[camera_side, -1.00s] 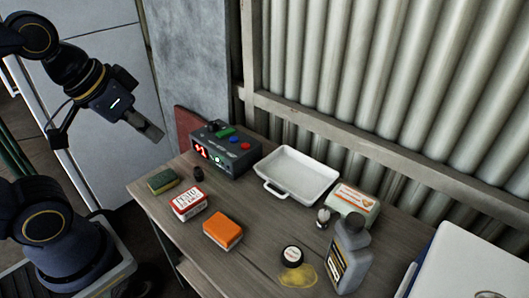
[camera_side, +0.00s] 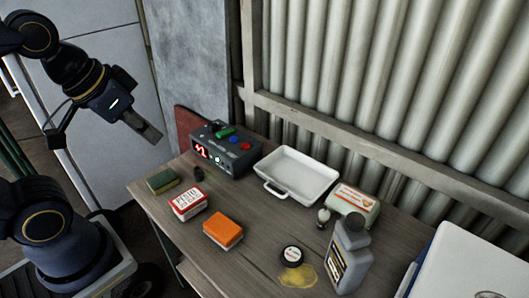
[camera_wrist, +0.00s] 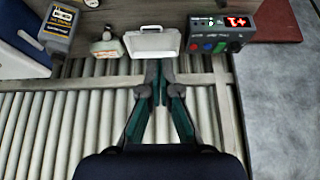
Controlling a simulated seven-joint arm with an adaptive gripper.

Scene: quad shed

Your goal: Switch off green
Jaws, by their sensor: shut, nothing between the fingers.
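A dark control box (camera_side: 228,160) sits at the back left of the bench, with a lit red display (camera_side: 200,151) on its front. On its top are a green switch (camera_side: 225,132), a blue button (camera_side: 234,139) and a red button (camera_side: 245,146). In the wrist view the box (camera_wrist: 242,23) is at the upper right, with the green switch (camera_wrist: 220,47) showing. Whether the switch is on or off I cannot tell. My gripper (camera_side: 152,134) is shut and empty, in the air left of the box and apart from it; its fingers (camera_wrist: 160,78) show in the wrist view.
A white tray (camera_side: 268,187) stands right of the box. A sponge (camera_side: 162,181), a red-and-white box (camera_side: 188,203) and an orange block (camera_side: 223,231) lie in front. A grey bottle (camera_side: 348,262) stands at the right. A corrugated wall (camera_side: 400,80) runs behind.

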